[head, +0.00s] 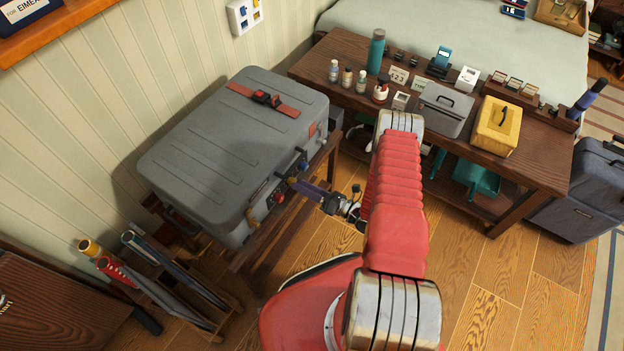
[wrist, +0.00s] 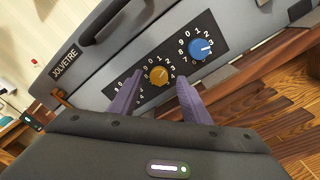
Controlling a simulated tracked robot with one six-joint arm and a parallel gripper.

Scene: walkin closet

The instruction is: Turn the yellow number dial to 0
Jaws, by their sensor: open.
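The yellow number dial (wrist: 159,76) is on a dark panel on the side of a large grey suitcase (head: 235,130), ringed by white numbers. Which number its mark points to is too small to tell. My gripper (wrist: 160,84) is open, its purple fingers on either side of the yellow dial in the wrist view; contact cannot be told. In the head view my gripper (head: 308,187) is close to the suitcase's front side, and the yellow dial is not clear there. A blue dial (wrist: 200,48) is to the right. Another set of numbers is partly behind the left finger.
The suitcase lies on a wooden rack (head: 325,165) by the wall. A dark wooden table (head: 545,160) with bottles, boxes and a yellow box (head: 497,125) stands at right. A holder with rolled items (head: 175,270) stands at lower left. Wooden floor is clear at lower right.

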